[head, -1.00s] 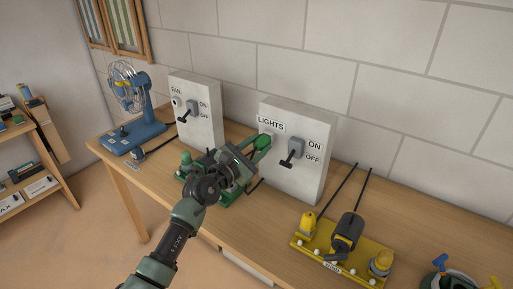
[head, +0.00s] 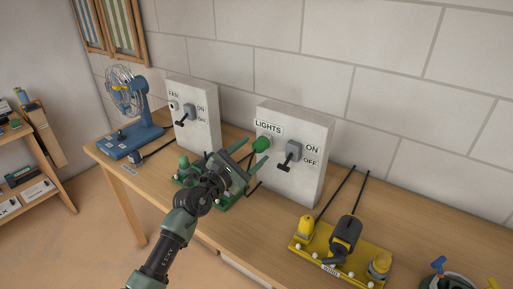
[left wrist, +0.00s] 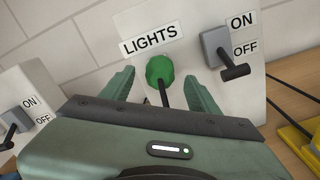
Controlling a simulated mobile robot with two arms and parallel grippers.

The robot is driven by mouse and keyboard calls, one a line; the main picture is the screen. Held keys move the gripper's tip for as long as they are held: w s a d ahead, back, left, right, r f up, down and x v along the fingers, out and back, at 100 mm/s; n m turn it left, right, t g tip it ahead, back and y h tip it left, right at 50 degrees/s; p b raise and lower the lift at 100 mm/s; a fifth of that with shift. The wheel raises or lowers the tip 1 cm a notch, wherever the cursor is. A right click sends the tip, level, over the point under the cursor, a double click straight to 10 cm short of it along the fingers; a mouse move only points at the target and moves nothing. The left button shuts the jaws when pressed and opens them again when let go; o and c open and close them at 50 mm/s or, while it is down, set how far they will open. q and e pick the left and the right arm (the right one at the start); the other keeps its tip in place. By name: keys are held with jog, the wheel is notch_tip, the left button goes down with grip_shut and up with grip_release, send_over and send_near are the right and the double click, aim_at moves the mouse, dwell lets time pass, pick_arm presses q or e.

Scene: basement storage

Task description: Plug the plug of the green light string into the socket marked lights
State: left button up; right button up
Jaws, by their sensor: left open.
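The green plug (head: 262,144) sits against the front of the white box marked LIGHTS (head: 308,175), just under the label, where the socket is. In the left wrist view the plug (left wrist: 160,70) covers the socket, and its dark cord hangs down from it. My left gripper (head: 248,154) is open, its fingers apart on either side of the plug and a little back from it. The left wrist view shows the open gripper (left wrist: 160,92) with a gap on each side. The green light string's base (head: 222,204) is partly hidden behind my left arm. My right gripper is not in view.
The LIGHTS box has a switch lever (head: 289,155) right of the plug. A FAN box (head: 205,135) and blue fan (head: 128,110) stand to the left. A yellow base with lamps (head: 315,258) lies at the right front.

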pick_arm(q)
jog(key=v, duration=0.5)
dwell(0.5)
